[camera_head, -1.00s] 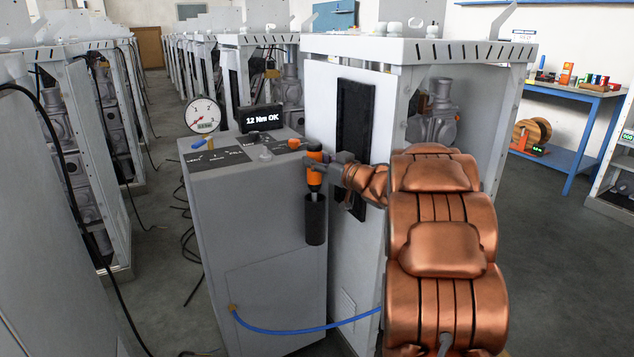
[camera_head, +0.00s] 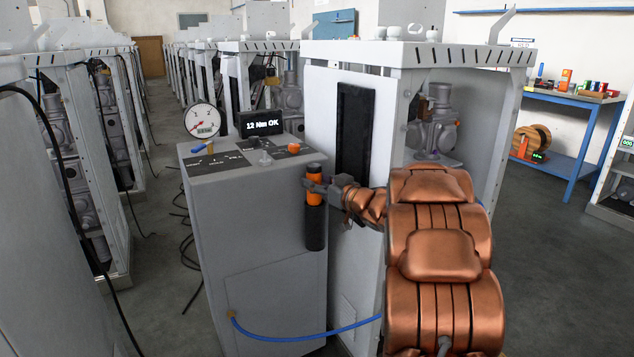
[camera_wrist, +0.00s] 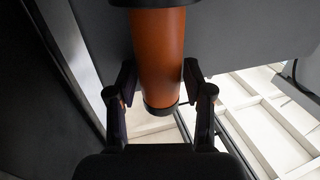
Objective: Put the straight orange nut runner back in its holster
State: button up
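The straight orange nut runner (camera_head: 314,197) stands upright in the black holster (camera_head: 315,230) on the front right corner of the grey cabinet. Its orange body shows above the rim and its lower end is hidden inside. My gripper (camera_head: 314,183) reaches in from the right at the upper part of the body. In the wrist view the orange body (camera_wrist: 160,55) lies between the two fingers of my gripper (camera_wrist: 160,82), whose tips appear to touch its sides. The dark end cap (camera_wrist: 161,108) shows there, and a dark rim (camera_wrist: 150,3) crosses the top edge.
The grey cabinet (camera_head: 262,235) carries a dial gauge (camera_head: 202,121), a display (camera_head: 262,123) reading "12 Nm OK" and an orange knob (camera_head: 293,148). A white dispenser frame (camera_head: 345,265) stands close on the right. A blue hose (camera_head: 290,339) runs low across the front.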

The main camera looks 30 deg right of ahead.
jog(key=shift+o, duration=0.8)
jog(key=shift+s+d+r, duration=0.1)
jog(key=shift+s+r, duration=0.05)
jog(key=s+d+p, duration=0.2)
jog(key=s, duration=0.9)
jog(key=shift+s, duration=0.25)
